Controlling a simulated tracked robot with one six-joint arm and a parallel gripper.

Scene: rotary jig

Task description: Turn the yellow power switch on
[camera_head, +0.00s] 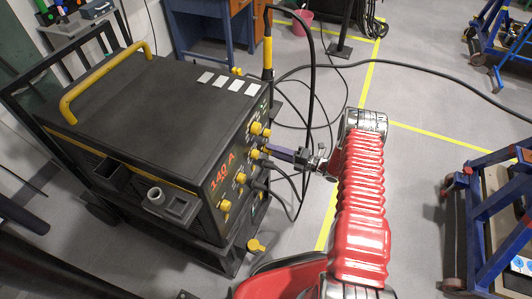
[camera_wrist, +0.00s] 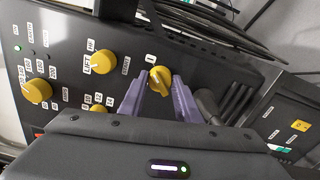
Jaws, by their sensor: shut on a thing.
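The yellow power switch (camera_wrist: 160,79) is a round yellow knob on the dark front panel of the welding machine (camera_head: 150,105). A white label with an "I" mark sits just above it in the wrist view. My gripper (camera_wrist: 158,88) has its purple fingers on both sides of this knob and is shut on it. In the head view my gripper (camera_head: 282,153) reaches the panel from the right, and the fingers partly hide the knob there. Which way the knob points is hard to tell.
Other yellow knobs, one labelled LIFT (camera_wrist: 100,61) and one at the left (camera_wrist: 37,91), sit close by. Black cables (camera_head: 305,180) hang beside the panel. A blue-framed cart (camera_head: 490,215) stands at right. The floor between is mostly clear.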

